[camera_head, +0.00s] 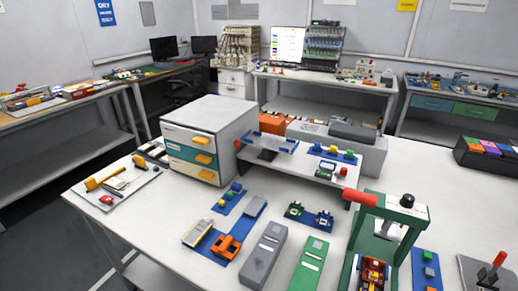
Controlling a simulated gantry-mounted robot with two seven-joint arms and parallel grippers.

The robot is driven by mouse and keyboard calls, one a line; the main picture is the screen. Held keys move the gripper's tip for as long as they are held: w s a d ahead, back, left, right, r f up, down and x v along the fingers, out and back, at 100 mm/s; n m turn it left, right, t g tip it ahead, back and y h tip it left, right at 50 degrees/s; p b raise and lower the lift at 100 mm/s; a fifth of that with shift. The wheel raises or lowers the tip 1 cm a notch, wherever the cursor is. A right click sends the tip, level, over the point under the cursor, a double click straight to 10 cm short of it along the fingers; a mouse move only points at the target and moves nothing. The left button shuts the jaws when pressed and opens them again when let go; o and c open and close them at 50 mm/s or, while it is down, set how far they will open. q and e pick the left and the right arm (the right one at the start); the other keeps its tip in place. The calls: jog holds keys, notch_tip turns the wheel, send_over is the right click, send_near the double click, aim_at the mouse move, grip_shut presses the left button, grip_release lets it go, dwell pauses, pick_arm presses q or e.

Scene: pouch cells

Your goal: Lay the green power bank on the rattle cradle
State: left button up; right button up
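The green power bank (309,265) lies flat on the white table near the front middle. It is a long green block with a pale patch near its far end, and the picture's bottom edge cuts off its near end. A blue-sided tray-like stand (272,142) on a dark foot is at the back of the table, left of a grey box. It may be the rattle cradle, but I cannot tell for sure. Nothing is seen lying on it. Neither of my grippers is in view.
A similar grey device (264,256) lies left of the green one. A green press frame (385,235) stands to the right. Blue mats with small parts (228,200) lie to the left, near a drawer cabinet (208,138). A low shelf (315,168) stands behind.

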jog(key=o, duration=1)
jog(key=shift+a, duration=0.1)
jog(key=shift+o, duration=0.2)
